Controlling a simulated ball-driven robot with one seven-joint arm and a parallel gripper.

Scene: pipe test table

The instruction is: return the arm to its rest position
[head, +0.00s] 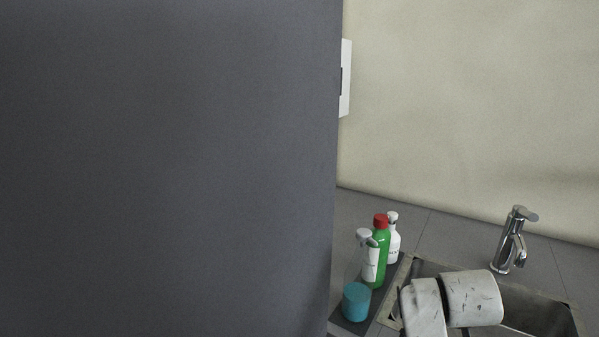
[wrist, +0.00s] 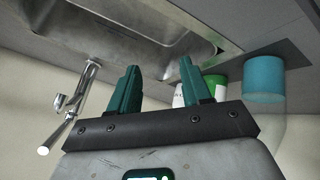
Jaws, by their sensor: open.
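My gripper (wrist: 160,68) shows in the wrist view with its two teal fingers apart and nothing between them. The wrist view appears upside down. The fingers appear in front of the sink (wrist: 110,30) and its rim. In the head view, pale scuffed links of my arm are at the bottom, over the left part of the sink (head: 545,312). The gripper's fingers cannot be made out there.
A green bottle with red cap (head: 379,250), white bottles (head: 394,238) and a teal cylinder (head: 356,302) stand left of the sink on a dark mat. A chrome tap (head: 510,240) rises behind the sink. A large grey panel (head: 165,170) blocks the left.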

